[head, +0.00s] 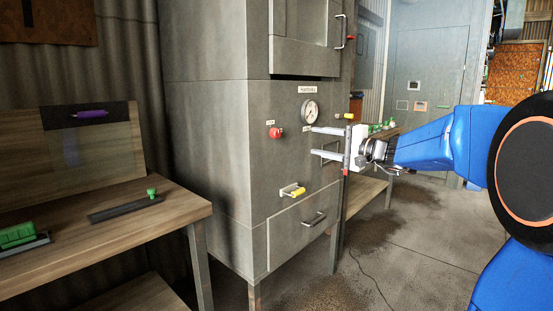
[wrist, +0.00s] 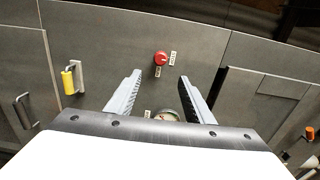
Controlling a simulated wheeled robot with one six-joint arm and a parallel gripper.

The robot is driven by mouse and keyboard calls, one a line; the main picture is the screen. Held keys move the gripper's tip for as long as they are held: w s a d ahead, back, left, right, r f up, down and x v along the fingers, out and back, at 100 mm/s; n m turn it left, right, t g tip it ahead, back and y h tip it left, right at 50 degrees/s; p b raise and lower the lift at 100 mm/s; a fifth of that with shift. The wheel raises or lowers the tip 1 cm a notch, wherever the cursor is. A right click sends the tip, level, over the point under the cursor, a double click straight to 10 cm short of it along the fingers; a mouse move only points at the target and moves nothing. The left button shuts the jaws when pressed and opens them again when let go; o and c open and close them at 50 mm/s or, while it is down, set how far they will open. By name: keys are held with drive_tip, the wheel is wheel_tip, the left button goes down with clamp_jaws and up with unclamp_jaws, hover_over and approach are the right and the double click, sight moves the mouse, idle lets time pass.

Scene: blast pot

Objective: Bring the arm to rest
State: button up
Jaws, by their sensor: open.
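My gripper (head: 326,142) is open and empty in front of the grey cabinet (head: 215,130). Its two fingers point left towards the cabinet front, just right of the red knob (head: 276,132) and below the round gauge (head: 310,112). My blue arm reaches in from the right in the head view. In the wrist view the gripper (wrist: 158,88) shows its two fingers spread apart, with the red knob (wrist: 161,58) beyond and between them. The gauge (wrist: 166,115) is partly hidden behind the gripper's body.
A yellow-handled valve (head: 293,190) and a drawer handle (head: 314,219) stick out lower on the cabinet. A wooden bench (head: 120,235) with green-handled tools stands at left. Another bench (head: 365,190) stands behind my gripper. Open floor lies at lower right, with a cable on it.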

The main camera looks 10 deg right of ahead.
drive_tip(key=s+a+f+n+g+h, duration=0.1)
drive_tip(key=s+a+f+n+g, duration=0.1)
drive_tip(key=s+a+f, duration=0.4)
drive_tip(key=s+a+f+n+g, duration=0.2)
drive_tip(key=s+f+g, duration=0.1)
drive_tip(key=s, duration=0.4)
drive_tip(key=s+a+f+n+g+h, duration=0.1)
drive_tip(key=s+a+f+n+g, duration=0.1)
drive_tip(key=s+a+f, duration=0.4)
drive_tip(key=s+d+f+n+g+h, duration=0.1)
drive_tip(key=s+d+f+h, duration=0.2)
drive_tip(key=s+f, duration=0.2)
drive_tip(key=s+d+f+n+g+h, duration=0.1)
drive_tip(key=s+d+f, duration=0.3)
drive_tip(key=s, duration=0.6)
drive_tip(key=s+d+f+n+h, duration=0.2)
drive_tip(key=s+d+f+h, duration=0.1)
drive_tip(key=s, duration=0.5)
wheel_tip(320, 180, down, 3)
drive_tip(key=shift+d+r+n+g+h, duration=0.2)
drive_tip(key=shift+d+n+g+h, duration=0.15)
drive_tip(key=shift+h, duration=0.45)
